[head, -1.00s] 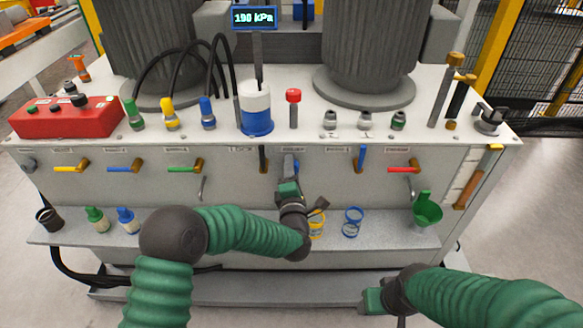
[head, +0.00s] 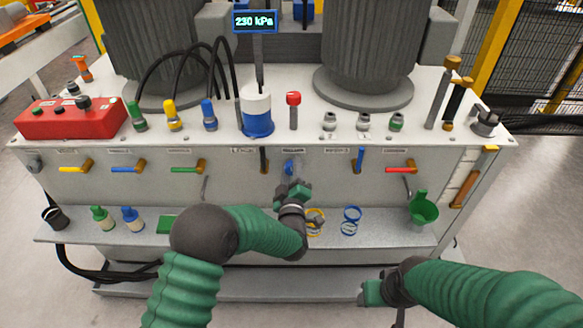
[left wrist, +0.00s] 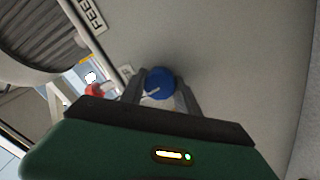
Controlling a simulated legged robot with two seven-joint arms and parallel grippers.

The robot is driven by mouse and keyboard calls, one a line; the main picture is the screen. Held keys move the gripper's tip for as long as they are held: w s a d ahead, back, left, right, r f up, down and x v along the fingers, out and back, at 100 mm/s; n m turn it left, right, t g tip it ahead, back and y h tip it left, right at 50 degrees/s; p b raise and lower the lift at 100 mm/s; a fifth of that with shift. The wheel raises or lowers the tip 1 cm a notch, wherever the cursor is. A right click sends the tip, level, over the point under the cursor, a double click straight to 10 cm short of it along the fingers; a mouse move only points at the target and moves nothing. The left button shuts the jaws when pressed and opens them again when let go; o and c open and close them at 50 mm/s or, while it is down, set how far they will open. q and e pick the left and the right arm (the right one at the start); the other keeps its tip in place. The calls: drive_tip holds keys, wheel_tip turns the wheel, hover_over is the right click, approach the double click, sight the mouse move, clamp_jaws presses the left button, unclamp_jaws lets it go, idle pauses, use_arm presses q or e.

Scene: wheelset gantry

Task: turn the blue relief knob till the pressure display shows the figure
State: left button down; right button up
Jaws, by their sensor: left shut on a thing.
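The blue relief knob (head: 289,167) sits on the front panel below its small label. In the left wrist view the round blue knob (left wrist: 160,83) lies between the two fingers. My left gripper (head: 291,182) is at the knob and shut on it; the fingers partly hide it in the head view. The pressure display (head: 255,21) above the console reads 230 kPa. My right gripper (head: 372,293) is low in front of the console, away from the panel; its jaw opening cannot be made out.
Yellow, blue and green handles (head: 128,169) line the panel to the left. A blue lever (head: 360,160) and a red handle (head: 398,169) are to the right. The shelf below holds a green funnel (head: 423,210), rings (head: 351,220) and small bottles (head: 131,217).

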use_arm(q)
drive_tip(key=shift+s+d+f+m+p, duration=0.1)
drive_tip(key=shift+f+m+p, duration=0.15)
drive_tip(key=shift+m, duration=0.55)
drive_tip(key=shift+s+d+f+m+p, duration=0.1)
drive_tip(key=shift+f+m+p, duration=0.1)
drive_tip(key=shift+m, duration=0.6)
drive_tip(key=c, duration=1)
unclamp_jaws()
drive_tip(key=shift+c, duration=0.2)
drive_tip(key=shift+o, duration=0.7)
drive_tip(key=shift+w+r, duration=0.1)
drive_tip(key=shift+a+r, duration=0.1)
drive_tip(key=shift+r, duration=0.05)
drive_tip(key=s+p, duration=0.3)
drive_tip(key=s, duration=1.3)
drive_tip(key=shift+s+f, duration=0.35)
drive_tip(key=shift+s, duration=0.05)
